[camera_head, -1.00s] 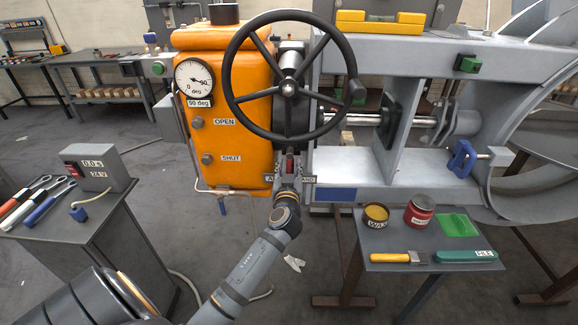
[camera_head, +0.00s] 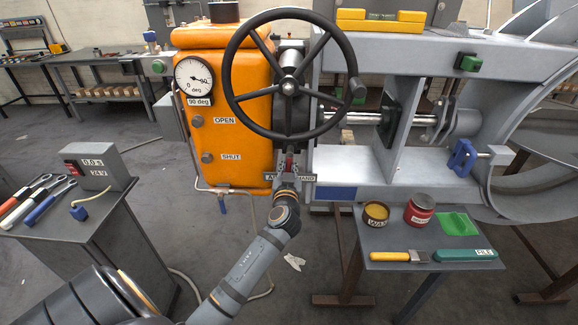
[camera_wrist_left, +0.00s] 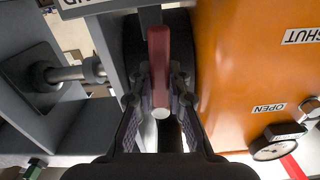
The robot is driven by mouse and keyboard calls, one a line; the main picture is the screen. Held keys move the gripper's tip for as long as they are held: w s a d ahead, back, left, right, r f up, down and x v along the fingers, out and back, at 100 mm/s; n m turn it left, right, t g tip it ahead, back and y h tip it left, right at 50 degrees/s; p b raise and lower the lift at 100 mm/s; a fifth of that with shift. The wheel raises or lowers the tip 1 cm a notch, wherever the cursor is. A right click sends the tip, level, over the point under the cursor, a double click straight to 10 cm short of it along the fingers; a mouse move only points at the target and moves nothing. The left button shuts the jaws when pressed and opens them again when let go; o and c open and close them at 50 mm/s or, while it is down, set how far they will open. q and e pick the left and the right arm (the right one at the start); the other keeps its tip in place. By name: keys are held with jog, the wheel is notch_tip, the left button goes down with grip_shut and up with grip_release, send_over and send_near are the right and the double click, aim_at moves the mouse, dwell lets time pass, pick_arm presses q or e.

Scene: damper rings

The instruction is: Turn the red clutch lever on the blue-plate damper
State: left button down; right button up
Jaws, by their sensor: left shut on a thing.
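The red clutch lever (camera_wrist_left: 159,65) stands between the two fingers of my left gripper (camera_wrist_left: 160,110) in the left wrist view. The gripper is shut on it, and the fingers hide part of the lever. In the head view my left gripper (camera_head: 288,178) is below the black handwheel (camera_head: 232,88), at the lower edge of the orange actuator housing (camera_head: 240,150). Only a small red part of the lever (camera_head: 289,162) shows there. A small blue plate (camera_head: 336,193) is on the grey frame to the right. My right gripper is not in view.
A dial gauge (camera_head: 193,76) sits on the housing above a "90 deg" label. A grey side table (camera_head: 400,262) holds a WAX tin (camera_head: 376,214), a red jar (camera_head: 420,209), a brush and a file.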

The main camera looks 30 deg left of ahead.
pick_arm(q)
jog(key=m, duration=0.2)
jog(key=shift+s+a+r+m, duration=0.15)
jog(key=shift+s+a+m, duration=0.1)
jog(key=shift+a+m, duration=0.15)
jog(key=shift+s+a+r+m+p, duration=0.1)
jog(key=shift+s+a+m+p, duration=0.1)
jog(key=shift+m, duration=0.55)
jog(key=shift+s+a+r+m+p, duration=0.1)
jog(key=shift+a+m+p, duration=0.1)
jog(key=shift+m, duration=0.55)
jog(key=c, duration=1.3)
grip_release()
jog(key=v, duration=1.2)
jog(key=shift+a, duration=0.1)
